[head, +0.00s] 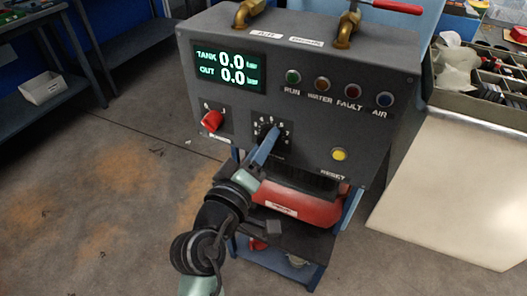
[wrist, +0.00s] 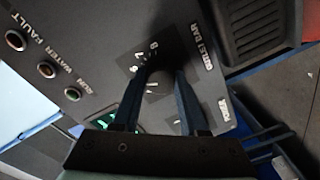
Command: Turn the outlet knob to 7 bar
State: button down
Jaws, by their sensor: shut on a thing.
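The grey control box (head: 200,75) has a numbered dial plate (head: 285,142) on its front. In the wrist view the dark round outlet knob (wrist: 157,88) sits on this plate, next to the label "OUTLET BAR". My gripper (head: 272,136) reaches the dial from the front. Its two blue fingers (wrist: 162,76) are shut on the knob, one on each side. The fingers cover much of the knob, and I cannot tell which number it points to. The display (head: 229,67) reads TANK 0.0 and OUT 0.0.
A red rotary switch (head: 212,120) is left of the dial. Four indicators, RUN (head: 293,76), WATER, FAULT and AIR, are at upper right. A yellow RESET button (head: 339,154) is at right. A red tank (head: 300,205) lies below. Brass fittings (head: 346,28) stand on top.

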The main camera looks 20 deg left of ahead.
jog(key=m+b, duration=0.6)
jog(key=m, duration=0.2)
jog(key=shift+f+m, duration=0.15)
jog(key=shift+m, duration=0.15)
jog(key=shift+m+b, duration=0.3)
jog(key=shift+c, duration=2.2)
grip_release()
jog(key=s+p, duration=0.1)
jog(key=s, duration=1.2)
